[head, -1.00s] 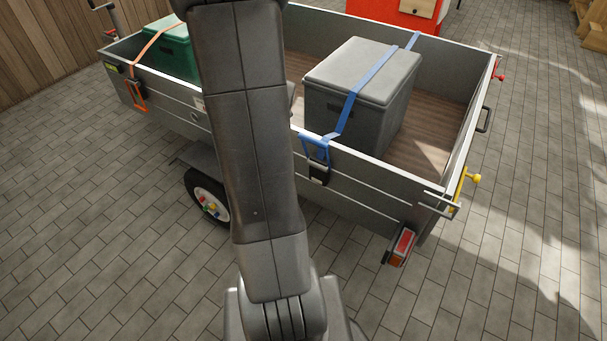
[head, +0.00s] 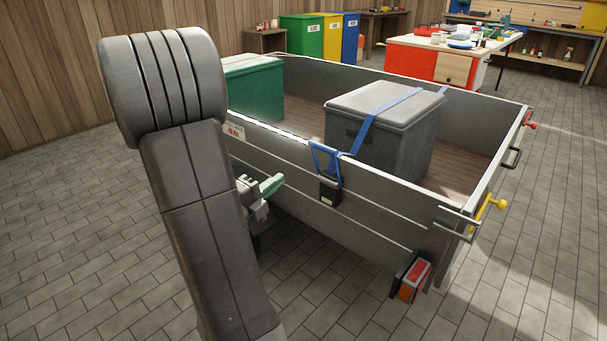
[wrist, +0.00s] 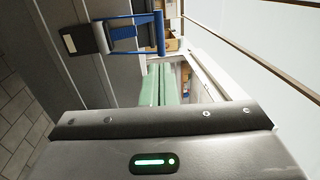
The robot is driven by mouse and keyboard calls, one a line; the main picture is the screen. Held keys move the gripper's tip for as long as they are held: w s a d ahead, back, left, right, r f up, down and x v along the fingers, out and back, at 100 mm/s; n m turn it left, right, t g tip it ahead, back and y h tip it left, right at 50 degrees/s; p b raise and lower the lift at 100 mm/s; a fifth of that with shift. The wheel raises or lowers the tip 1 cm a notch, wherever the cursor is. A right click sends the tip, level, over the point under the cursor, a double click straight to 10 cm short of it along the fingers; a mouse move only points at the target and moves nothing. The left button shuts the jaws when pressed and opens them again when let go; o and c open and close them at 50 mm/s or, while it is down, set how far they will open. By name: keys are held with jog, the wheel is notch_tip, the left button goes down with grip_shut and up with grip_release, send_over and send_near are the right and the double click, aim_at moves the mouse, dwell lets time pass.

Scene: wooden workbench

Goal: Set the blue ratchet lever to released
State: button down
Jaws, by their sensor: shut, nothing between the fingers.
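The blue ratchet lever (head: 326,157) is an open blue frame on the outer side wall of the grey trailer. It stands up from its dark ratchet body (head: 329,193), its top near the wall's upper rim. In the wrist view the blue lever (wrist: 128,20) lies sideways at the top, with the dark body (wrist: 82,39) at its left. My gripper (head: 272,185) has pale green fingers, shut and empty, left of the ratchet and apart from it. The shut fingers (wrist: 160,82) also show in the wrist view, below the lever.
A blue strap (head: 366,128) runs from the ratchet over a grey box (head: 385,150) in the trailer. A green box (head: 252,90) stands farther left. The near floor is clear.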

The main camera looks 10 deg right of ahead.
aim_at(320, 149)
jog(key=b+x, duration=0.2)
jog(key=x, duration=1.2)
jog(key=shift+r, duration=0.1)
jog(key=shift+w+d+r+p, duration=0.1)
jog(key=shift+d+r+p, duration=0.1)
jog(key=shift+d+p, duration=0.1)
jog(key=shift+w+d, duration=0.3)
jog(key=shift+d, duration=0.05)
